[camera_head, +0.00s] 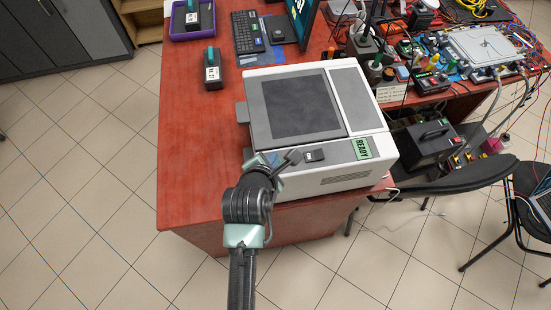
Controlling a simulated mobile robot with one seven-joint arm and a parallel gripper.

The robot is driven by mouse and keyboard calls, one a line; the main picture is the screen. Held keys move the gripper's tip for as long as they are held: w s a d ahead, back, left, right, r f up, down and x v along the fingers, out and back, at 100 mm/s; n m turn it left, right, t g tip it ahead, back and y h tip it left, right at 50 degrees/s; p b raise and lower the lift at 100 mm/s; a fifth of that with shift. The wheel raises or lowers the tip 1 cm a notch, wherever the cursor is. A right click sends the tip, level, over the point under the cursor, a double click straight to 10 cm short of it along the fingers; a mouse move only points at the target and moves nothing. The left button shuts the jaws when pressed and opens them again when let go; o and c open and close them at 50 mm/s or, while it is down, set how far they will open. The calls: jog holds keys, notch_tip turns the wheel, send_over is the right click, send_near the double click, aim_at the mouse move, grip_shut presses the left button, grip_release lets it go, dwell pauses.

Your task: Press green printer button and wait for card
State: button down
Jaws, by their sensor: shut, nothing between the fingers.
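The white printer (258,92) stands on the red desk, with a dark grey panel on top. A green display (361,148) reading READY is on its near right part. A small dark rectangular piece (314,155) sits on its front ledge, left of the display; I cannot tell what it is. My gripper (293,157) is shut and empty, over the front left of the printer beside that piece. I cannot tell whether it touches the printer. I cannot make out a green button; my gripper and wrist cover part of the front ledge. I see no card.
A dark labelled device with a teal top (212,73) stands on the red desk (190,150) left of the printer. A purple tray (178,34) and a keyboard (247,31) lie behind. Electronics and cables crowd the right. A black chair (470,178) stands at right.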

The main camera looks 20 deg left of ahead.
jog(key=shift+f, duration=0.25)
dwell(0.3)
jog(key=shift+r+p, duration=0.75)
jog(key=shift+p, duration=0.15)
jog(key=shift+r, duration=0.1)
notch_tip(320, 180, up, 5)
jog(key=p, duration=0.5)
dwell(0.6)
